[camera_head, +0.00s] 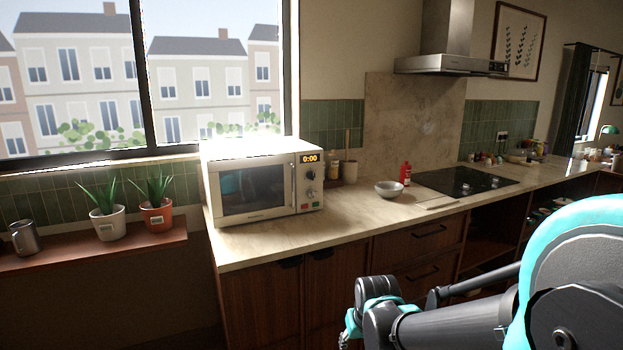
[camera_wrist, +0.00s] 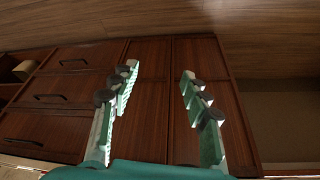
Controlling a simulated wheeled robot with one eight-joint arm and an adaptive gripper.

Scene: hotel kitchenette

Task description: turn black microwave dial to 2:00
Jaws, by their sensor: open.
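A cream-white microwave (camera_head: 212,186) stands at the left end of the counter, its door shut. Its display (camera_head: 309,158) reads 0:00. Red and green buttons sit at the panel's bottom. My gripper (camera_wrist: 159,72) is open and empty in the wrist view, facing dark wooden cabinet fronts. In the head view my arm is at the lower right, below counter level and well apart from the microwave; the fingertips cannot be made out there.
The counter (camera_head: 290,240) is clear in front of the microwave. A bowl (camera_head: 389,188), a red bottle (camera_head: 405,173) and a black hob (camera_head: 466,182) lie to its right. Two potted plants (camera_head: 107,222) (camera_head: 157,214) and a metal mug (camera_head: 25,238) stand on the left shelf. Cabinets (camera_wrist: 150,100) have protruding handles.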

